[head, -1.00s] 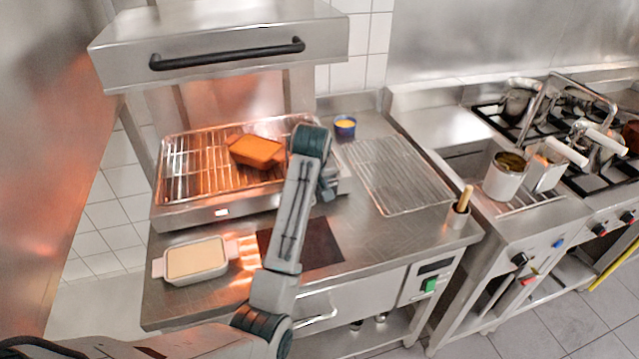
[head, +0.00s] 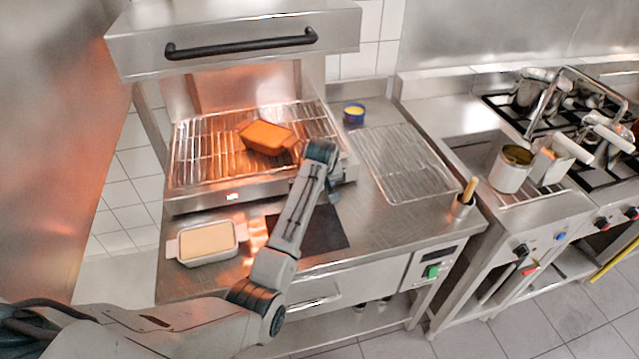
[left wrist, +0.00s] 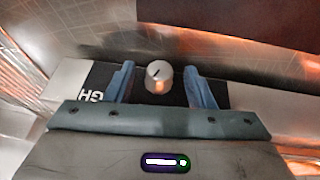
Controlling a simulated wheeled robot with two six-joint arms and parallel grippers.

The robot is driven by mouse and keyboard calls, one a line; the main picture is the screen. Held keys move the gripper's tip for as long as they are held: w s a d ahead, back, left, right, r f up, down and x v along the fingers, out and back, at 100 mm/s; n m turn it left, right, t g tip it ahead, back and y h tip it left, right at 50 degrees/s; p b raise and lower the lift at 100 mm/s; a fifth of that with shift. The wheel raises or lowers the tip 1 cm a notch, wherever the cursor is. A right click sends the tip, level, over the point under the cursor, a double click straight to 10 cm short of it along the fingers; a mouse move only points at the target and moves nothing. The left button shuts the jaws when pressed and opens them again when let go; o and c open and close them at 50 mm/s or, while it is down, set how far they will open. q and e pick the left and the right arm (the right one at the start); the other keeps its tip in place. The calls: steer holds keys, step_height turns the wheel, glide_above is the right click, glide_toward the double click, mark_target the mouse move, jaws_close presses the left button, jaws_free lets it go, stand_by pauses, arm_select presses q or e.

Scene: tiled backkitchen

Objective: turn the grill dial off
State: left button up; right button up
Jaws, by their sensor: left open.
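The grill (head: 190,204) stands on the steel counter with its rack glowing orange and a small lit lamp on its front. The grill dial (left wrist: 158,77) is a small round silver knob with a dark pointer line, in the left wrist view. Part of a white-lettered black label shows beside it. My left gripper (left wrist: 159,70) is open, with one blue finger on each side of the dial and a gap to each. In the head view my left arm (head: 320,152) is at the grill's right front and hides the dial. My right gripper is not in view.
An orange dish (head: 267,137) sits on the grill rack. A pale filled dish (head: 208,243) stands on the counter front left. A black handle (head: 240,46) runs along the hood above.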

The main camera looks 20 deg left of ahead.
arm_select(q)
steer(key=c, duration=1)
steer(key=shift+o, duration=0.2)
steer(key=shift+a, duration=0.15)
steer(key=shift+s+a+n+t+h+p, duration=0.1)
steer(key=shift+n+t+h+p, duration=0.05)
steer(key=shift+t+h+p, duration=0.4)
steer(key=shift+s+a+n+t+h+p, duration=0.15)
steer(key=shift+t+h+p, duration=0.15)
steer(key=shift+t+h, duration=0.25)
steer(key=shift+f+n+t+h, duration=0.15)
steer(key=shift+n+t+h, duration=0.2)
steer(key=shift+h, duration=0.45)
steer(key=shift+t+h, duration=0.55)
steer(key=shift+h, duration=0.15)
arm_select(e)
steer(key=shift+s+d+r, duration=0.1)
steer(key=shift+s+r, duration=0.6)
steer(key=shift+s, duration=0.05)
